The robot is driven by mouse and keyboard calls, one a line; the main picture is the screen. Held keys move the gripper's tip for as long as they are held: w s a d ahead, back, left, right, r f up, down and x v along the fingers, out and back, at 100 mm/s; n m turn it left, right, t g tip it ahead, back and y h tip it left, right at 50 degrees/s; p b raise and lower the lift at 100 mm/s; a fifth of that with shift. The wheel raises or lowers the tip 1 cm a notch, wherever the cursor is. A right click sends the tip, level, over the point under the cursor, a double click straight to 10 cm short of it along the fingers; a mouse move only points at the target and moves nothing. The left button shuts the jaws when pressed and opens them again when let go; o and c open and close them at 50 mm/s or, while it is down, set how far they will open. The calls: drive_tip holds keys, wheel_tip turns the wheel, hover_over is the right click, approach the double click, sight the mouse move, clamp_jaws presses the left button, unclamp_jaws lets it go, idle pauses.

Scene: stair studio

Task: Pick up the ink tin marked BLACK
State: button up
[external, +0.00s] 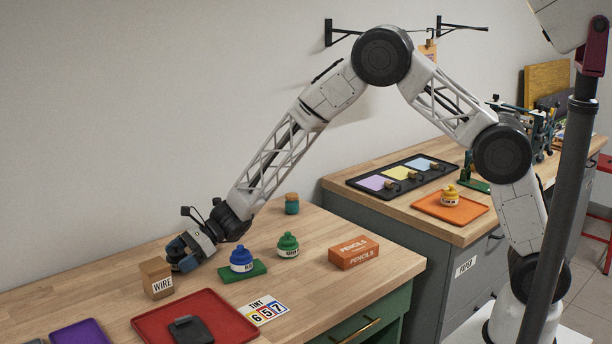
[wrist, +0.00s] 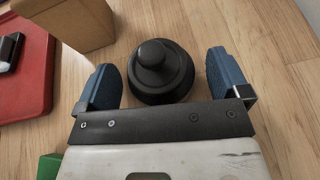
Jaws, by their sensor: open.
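A black tin (wrist: 158,72) with a knobbed round lid stands upright on the wooden bench in the wrist view. No label on it shows from above. My gripper (wrist: 163,82) is open, with one blue finger on each side of the tin; a gap shows on both sides, smaller at the left. In the external view my gripper (external: 183,256) is low over the bench beside the WIRE box, and it hides the black tin. A blue tin (external: 242,261) and a green tin (external: 288,246) with similar lids stand further right.
The WIRE box (external: 156,279) stands close to my gripper. A red tray (external: 150,325) with a dark object lies in front. The blue tin stands on a green block (external: 262,268). An orange PENCILS box (external: 354,253) and a teal jar (external: 292,204) are further off.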

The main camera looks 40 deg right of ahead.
drive_tip(key=shift+c, duration=0.2)
drive_tip(key=c, duration=1.2)
drive_tip(key=shift+r, duration=0.15)
drive_tip(key=shift+r, duration=4.9)
